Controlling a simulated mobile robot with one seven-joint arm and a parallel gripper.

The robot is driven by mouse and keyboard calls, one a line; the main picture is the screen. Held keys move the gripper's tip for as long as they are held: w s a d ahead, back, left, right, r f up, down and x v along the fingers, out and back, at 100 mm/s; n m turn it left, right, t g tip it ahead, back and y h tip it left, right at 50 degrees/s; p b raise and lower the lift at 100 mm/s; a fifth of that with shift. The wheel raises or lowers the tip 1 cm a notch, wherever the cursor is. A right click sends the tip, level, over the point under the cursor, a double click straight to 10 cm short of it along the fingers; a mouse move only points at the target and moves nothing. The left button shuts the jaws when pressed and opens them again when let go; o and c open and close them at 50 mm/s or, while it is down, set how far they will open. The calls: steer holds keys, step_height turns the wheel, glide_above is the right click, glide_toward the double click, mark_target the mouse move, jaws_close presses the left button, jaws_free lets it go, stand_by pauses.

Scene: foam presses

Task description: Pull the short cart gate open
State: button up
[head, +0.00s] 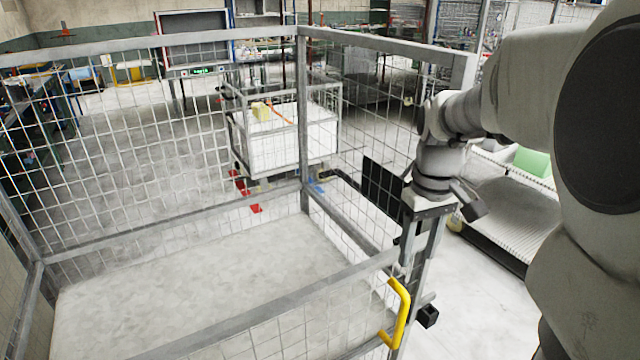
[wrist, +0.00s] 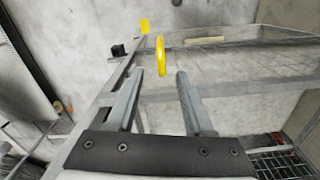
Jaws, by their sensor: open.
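The short cart gate is the low mesh panel with a grey top rail (head: 290,305) along the near side of the wire cart. Its yellow handle (head: 402,315) sits at the gate's right end, beside the corner post. The gate looks closed against that post. My gripper (head: 404,262) points down just above the handle. In the wrist view my gripper (wrist: 160,76) is open and empty, with the yellow handle (wrist: 160,55) in line with the gap, beyond the fingertips. I cannot tell whether a finger touches it.
The cart's tall mesh walls (head: 303,110) stand at the left and back; its floor (head: 190,275) is empty. A second cart with a white load (head: 290,140) stands behind. A conveyor (head: 510,205) lies to the right, with clear floor (head: 480,310) in front of it.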

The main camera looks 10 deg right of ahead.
mark_target(404, 311)
step_height(404, 311, down, 17)
steer(key=shift+f+b, duration=0.1)
steer(key=shift+b, duration=0.25)
steer(key=shift+c, duration=0.4)
jaws_close()
stand_by(1.1)
